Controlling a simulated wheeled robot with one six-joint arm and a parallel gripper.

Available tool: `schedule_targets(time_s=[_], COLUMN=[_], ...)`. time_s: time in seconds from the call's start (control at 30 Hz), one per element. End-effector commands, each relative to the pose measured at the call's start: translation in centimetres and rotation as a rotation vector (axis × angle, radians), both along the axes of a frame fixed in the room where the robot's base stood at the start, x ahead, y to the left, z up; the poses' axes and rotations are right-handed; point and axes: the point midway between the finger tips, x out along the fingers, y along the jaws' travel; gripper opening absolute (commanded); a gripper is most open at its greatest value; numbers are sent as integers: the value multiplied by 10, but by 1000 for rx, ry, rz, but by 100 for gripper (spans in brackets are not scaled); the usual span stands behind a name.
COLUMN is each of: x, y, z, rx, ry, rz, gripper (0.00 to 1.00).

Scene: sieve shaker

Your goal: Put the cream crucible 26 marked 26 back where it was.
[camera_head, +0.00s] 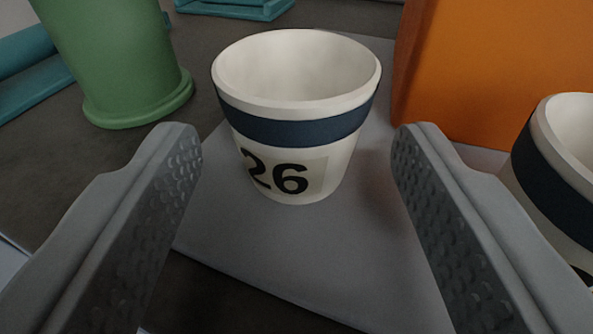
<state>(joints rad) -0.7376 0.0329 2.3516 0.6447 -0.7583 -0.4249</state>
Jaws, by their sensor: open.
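The cream crucible 26 (338,160) stands upright on a grey flat sheet (300,250) in the head camera view. It has a dark blue band below its rim and a black "26" on its front. It looks empty inside. My gripper (297,132) is open, with one finger on the left and one on the right. The crucible stands between and slightly beyond the fingertips, with a visible gap on both sides. Neither finger appears to touch it.
A second cream crucible with a blue band (550,185) is partly cut off at the right edge. An orange block (495,75) stands behind on the right. A green cylinder (115,55) with a flared foot stands at the left. Teal objects (35,75) lie behind it.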

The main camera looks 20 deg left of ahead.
Motion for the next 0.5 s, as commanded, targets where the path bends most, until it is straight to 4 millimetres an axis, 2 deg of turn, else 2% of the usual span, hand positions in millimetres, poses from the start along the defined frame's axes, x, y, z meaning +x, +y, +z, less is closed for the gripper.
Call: schedule_targets(time_s=[0.2,0.5], x=[-36,-71], y=[-10,-22], z=[7,12], rx=[1,1], ry=[-2,-1], rz=[3,1], gripper=[58,58])
